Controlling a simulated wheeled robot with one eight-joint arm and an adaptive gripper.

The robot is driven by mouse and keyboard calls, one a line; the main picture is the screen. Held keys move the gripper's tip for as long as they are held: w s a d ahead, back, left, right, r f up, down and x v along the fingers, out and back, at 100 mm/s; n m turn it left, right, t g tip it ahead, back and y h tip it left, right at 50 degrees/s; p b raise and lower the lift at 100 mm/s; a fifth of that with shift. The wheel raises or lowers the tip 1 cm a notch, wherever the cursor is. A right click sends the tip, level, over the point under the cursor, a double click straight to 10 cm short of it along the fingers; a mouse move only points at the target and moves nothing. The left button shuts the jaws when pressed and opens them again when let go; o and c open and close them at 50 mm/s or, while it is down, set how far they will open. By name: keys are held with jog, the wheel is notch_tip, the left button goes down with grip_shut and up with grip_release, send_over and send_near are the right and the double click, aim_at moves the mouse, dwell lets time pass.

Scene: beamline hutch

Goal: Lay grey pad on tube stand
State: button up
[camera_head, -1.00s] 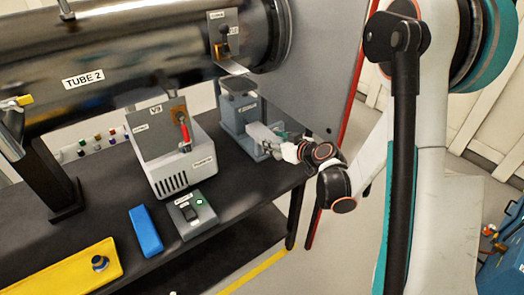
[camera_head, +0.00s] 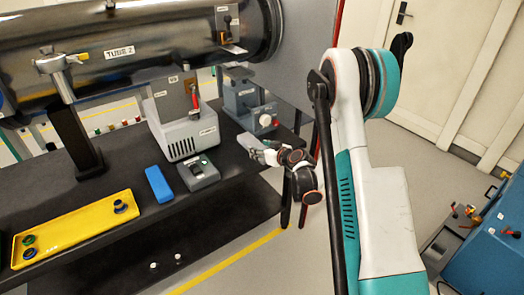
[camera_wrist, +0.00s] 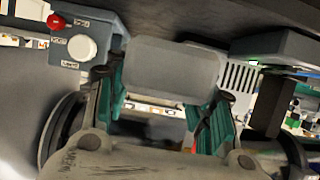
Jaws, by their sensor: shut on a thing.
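My gripper (camera_head: 262,152) is just off the front edge of the black bench, in front of the blue-grey stand. In the wrist view my gripper (camera_wrist: 162,102) is shut on the grey pad (camera_wrist: 172,68), a flat rounded slab spanning the fingers. The pad shows only as a small pale shape in the head view (camera_head: 254,146). What appears to be the tube stand (camera_head: 243,100) is a blue-grey unit with a raised top plate, under the right end of the tube. Its front knob shows in the wrist view (camera_wrist: 82,47). The pad is apart from the top plate.
The dark tube (camera_head: 90,75) runs above the bench (camera_head: 110,175). Left of the stand are a vented grey box (camera_head: 185,137), a small switch box (camera_head: 199,173), a blue block (camera_head: 158,184) and a yellow tray (camera_head: 75,228). A grey panel (camera_head: 305,60) rises behind the stand.

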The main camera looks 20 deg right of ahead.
jog(key=b, duration=0.1)
send_over(251, 160)
jog(key=s, duration=0.1)
jog(key=shift+s+d+f, duration=0.1)
jog(key=shift+f, duration=1.15)
jog(key=shift+s+f, duration=0.1)
jog(key=shift+f, duration=1.15)
jog(key=shift+w+a+f, duration=0.1)
jog(key=shift+w+f, duration=0.35)
jog(key=shift+f, duration=0.2)
jog(key=shift+w+a+f, duration=0.1)
jog(key=shift+w+f, duration=0.35)
jog(key=shift+f, duration=0.15)
jog(key=o, duration=1.5)
jog(key=shift+s, duration=0.1)
